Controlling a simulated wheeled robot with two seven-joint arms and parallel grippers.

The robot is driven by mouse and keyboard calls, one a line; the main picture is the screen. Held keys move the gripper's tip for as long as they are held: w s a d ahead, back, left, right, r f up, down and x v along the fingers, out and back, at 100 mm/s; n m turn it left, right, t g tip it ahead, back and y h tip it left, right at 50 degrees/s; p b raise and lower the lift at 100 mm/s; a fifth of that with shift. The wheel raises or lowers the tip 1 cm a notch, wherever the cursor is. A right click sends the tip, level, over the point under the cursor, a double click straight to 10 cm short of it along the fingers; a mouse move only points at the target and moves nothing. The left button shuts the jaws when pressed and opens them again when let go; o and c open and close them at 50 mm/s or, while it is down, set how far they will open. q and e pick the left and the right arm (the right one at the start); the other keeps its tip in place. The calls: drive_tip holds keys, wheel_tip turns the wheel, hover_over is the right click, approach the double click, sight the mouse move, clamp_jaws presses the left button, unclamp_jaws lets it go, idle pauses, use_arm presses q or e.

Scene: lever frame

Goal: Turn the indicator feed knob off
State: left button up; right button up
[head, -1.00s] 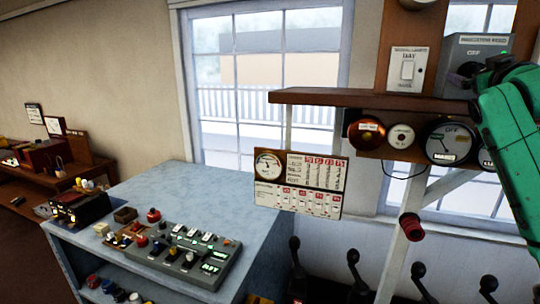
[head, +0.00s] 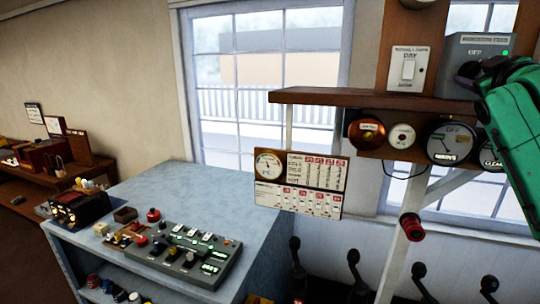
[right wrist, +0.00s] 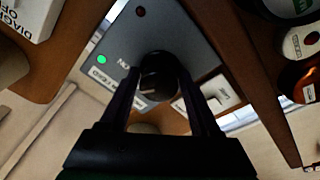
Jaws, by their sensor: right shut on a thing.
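The indicator feed box (head: 477,50) is a grey box on the brown shelf, with a label at its top and a lit green lamp. Its black round knob (right wrist: 158,70) shows in the right wrist view, with a pale pointer mark on it. My right gripper (right wrist: 158,85) is shut on this knob, one finger on each side. In the head view my right gripper (head: 468,72) is at the box's lower left front, and the green arm partly hides the box. My left gripper is out of view.
Round gauges (head: 451,142) hang below the brown shelf (head: 360,97). Several levers (head: 353,258) stand low in front. A button panel (head: 183,252) lies on the blue-grey cabinet at left.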

drive_tip(key=shift+d+r, duration=0.1)
drive_tip(key=n+y, duration=0.1)
drive_tip(key=n, duration=0.5)
drive_tip(key=shift+s+r+n, duration=0.1)
drive_tip(key=shift+r+n, duration=0.05)
drive_tip(key=shift+n, duration=0.15)
drive_tip(key=o, duration=1.3)
drive_tip(key=shift+c, duration=0.2)
drive_tip(key=shift+o, duration=1.1)
drive_tip(key=shift+d+f, duration=0.1)
drive_tip(key=shift+f, duration=0.1)
drive_tip(key=shift+f, duration=0.1)
